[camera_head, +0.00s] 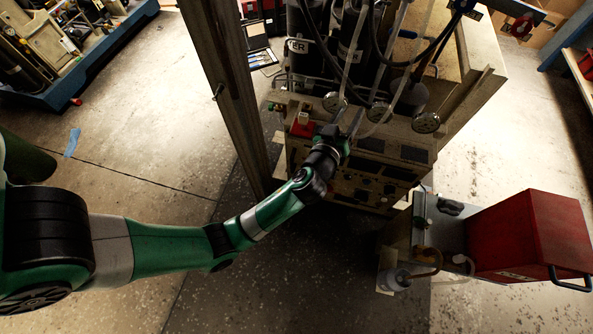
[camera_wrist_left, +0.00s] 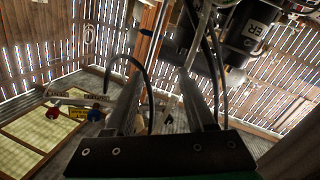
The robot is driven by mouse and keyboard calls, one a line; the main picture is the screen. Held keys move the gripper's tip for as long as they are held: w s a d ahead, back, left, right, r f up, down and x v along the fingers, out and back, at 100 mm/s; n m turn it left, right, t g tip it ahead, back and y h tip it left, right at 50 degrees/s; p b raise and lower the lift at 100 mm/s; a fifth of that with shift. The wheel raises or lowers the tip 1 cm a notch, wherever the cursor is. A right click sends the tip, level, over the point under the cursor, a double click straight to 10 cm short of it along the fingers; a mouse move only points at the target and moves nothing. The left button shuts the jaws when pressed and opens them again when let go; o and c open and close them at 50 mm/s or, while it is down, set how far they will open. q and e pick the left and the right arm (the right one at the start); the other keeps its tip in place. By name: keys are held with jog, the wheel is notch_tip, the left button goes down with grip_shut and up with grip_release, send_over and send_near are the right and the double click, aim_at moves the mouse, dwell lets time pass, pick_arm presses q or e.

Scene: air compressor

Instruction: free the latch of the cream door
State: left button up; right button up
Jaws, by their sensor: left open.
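A tall cream-brown door panel (camera_head: 228,85) stands at the left of the compressor cabinet (camera_head: 375,155) in the head view, with a small dark handle on its left edge. I cannot make out for certain which part is the latch. My left gripper (camera_head: 345,125) is over the front of the cabinet's control panel, close to the gauges and to the right of the door panel. In the left wrist view its two fingers (camera_wrist_left: 164,85) are apart, with no object clearly held between them. Whether the fingers touch anything is unclear. My right gripper is not in view.
Round gauges (camera_head: 426,123), hoses and dark cylinders (camera_head: 305,50) crowd the cabinet top. A small red box (camera_head: 303,126) sits left of my gripper. A red case (camera_head: 530,235) stands at the lower right. The floor (camera_head: 150,150) at the left is largely clear.

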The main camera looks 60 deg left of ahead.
pick_arm(q)
jog(key=s+a+f+m+g+b, duration=0.15)
jog(key=s+f+b, duration=0.5)
jog(key=f, duration=0.95)
jog(key=s+a+f+g+b, duration=0.15)
jog(key=s+f+b, duration=0.45)
jog(key=f, duration=1)
jog(key=s+f+m+g+b, duration=0.15)
jog(key=s+f+b, duration=0.45)
jog(key=f, duration=1)
jog(key=w+a+f+n+b, duration=0.1)
jog(key=w+a+f+b, duration=0.3)
jog(key=w+a, duration=0.4)
jog(key=shift+w+a+f+g+b, duration=0.25)
jog(key=shift+w+g+b, duration=0.15)
jog(key=shift+b, duration=0.45)
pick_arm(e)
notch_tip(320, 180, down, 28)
pick_arm(q)
jog(key=shift+s, duration=0.1)
grip_shut()
